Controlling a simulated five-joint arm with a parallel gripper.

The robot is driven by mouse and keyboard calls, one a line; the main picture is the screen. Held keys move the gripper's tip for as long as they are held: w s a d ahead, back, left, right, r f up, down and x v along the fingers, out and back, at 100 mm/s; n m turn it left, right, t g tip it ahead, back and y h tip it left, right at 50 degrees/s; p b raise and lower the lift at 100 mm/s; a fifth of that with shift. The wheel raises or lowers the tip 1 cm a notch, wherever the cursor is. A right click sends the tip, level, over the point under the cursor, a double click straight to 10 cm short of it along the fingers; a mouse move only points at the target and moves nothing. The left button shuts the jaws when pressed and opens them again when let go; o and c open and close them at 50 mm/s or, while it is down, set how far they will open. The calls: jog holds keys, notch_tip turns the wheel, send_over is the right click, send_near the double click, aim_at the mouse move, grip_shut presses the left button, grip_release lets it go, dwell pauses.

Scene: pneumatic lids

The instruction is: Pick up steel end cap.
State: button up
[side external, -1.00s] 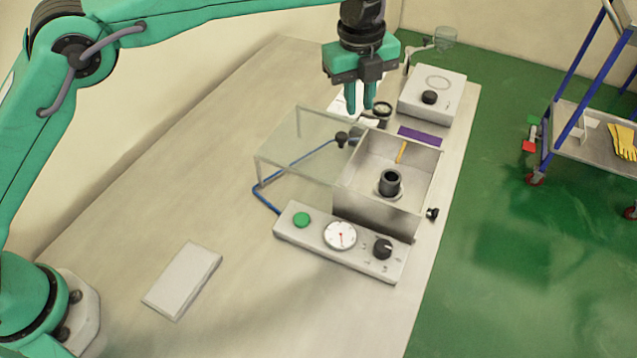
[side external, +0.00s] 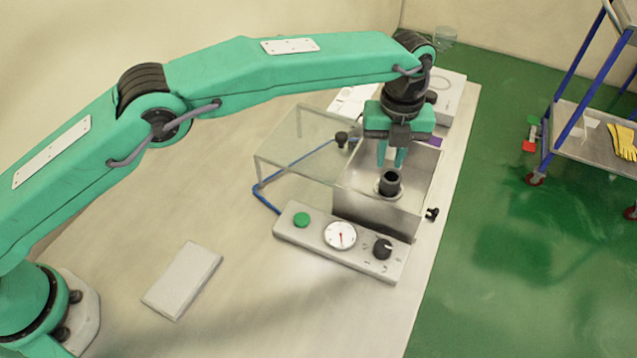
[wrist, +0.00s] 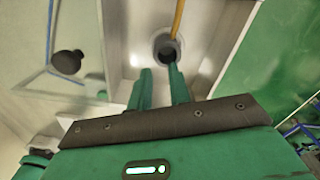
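A dark grey, hollow cylindrical piece (side external: 389,183), which I take to be the steel end cap, stands upright on a round pale base inside the open steel box (side external: 373,213). In the wrist view the cap (wrist: 166,49) shows just beyond my fingertips, its dark opening facing up. My gripper (side external: 391,164) is over the box, fingers pointing down, close above the cap's far side. It is open and empty, with a gap between the fingers (wrist: 160,73). I cannot tell whether the fingertips touch the cap.
The box walls stand around the cap. A clear lid (side external: 300,145) is swung open to the left. A control panel (side external: 340,243) with a green button, gauge and knob lies in front. A yellow strip (wrist: 177,18) is inside the box. A pale slab (side external: 183,280) lies at the front left.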

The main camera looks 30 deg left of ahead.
aim_at(384, 177)
jog(key=shift+f, duration=0.35)
jog(key=shift+f, duration=0.1)
jog(key=shift+a+f, duration=0.15)
jog(key=shift+f, duration=2.35)
jog(key=shift+c, duration=0.5)
jog(key=shift+r, duration=0.1)
grip_shut()
